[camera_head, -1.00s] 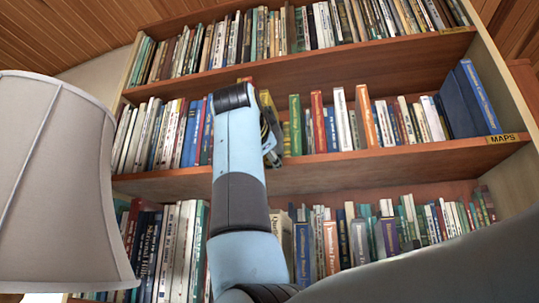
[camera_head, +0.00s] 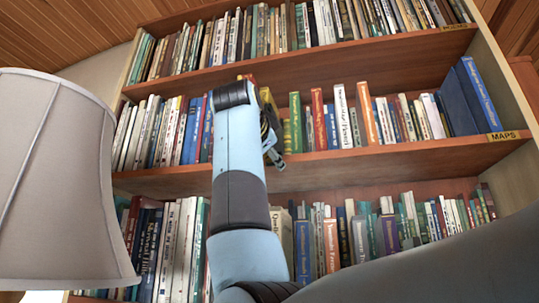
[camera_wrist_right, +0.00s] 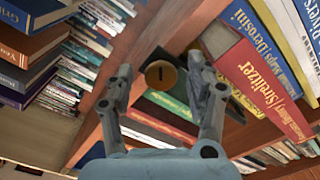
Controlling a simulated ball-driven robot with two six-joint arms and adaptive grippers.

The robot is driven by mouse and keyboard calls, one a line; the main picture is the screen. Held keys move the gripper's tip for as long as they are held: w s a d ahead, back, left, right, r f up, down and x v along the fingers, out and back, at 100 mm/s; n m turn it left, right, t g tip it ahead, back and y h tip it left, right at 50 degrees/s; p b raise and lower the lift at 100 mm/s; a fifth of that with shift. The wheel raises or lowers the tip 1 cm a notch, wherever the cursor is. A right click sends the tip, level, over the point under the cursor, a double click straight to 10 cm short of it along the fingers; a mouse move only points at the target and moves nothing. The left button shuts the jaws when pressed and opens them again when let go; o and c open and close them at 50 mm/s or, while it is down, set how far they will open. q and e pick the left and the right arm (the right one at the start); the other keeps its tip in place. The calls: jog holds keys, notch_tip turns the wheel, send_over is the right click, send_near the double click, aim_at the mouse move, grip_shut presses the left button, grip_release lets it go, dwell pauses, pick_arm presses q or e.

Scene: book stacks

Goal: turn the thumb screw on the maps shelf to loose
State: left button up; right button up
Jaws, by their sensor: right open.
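The thumb screw (camera_wrist_right: 161,74) is a round brass knob with a dark mark across its face in the right wrist view. It lies between the fingertips of my right gripper (camera_wrist_right: 160,68), which is open with a finger on either side. I see no finger touching the knob, and its depth from the fingertips is unclear. In the head view, my right gripper (camera_head: 276,150) shows partly behind my blue arm, at the middle shelf's front edge. The maps shelf (camera_head: 400,153) bears a brass MAPS label (camera_head: 503,136) at its right end. The screw is hidden in the head view. My left gripper is out of view.
Books stand close around the right gripper, including a red book (camera_wrist_right: 262,85) and a green book (camera_wrist_right: 170,108) in the right wrist view. Other book rows fill the shelves above and below. A grey lampshade (camera_head: 60,180) stands at the left of the head view.

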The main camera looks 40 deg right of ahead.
jog(key=v, duration=0.7)
jog(key=shift+s+a, duration=0.1)
jog(key=shift+s, duration=0.05)
dwell(0.3)
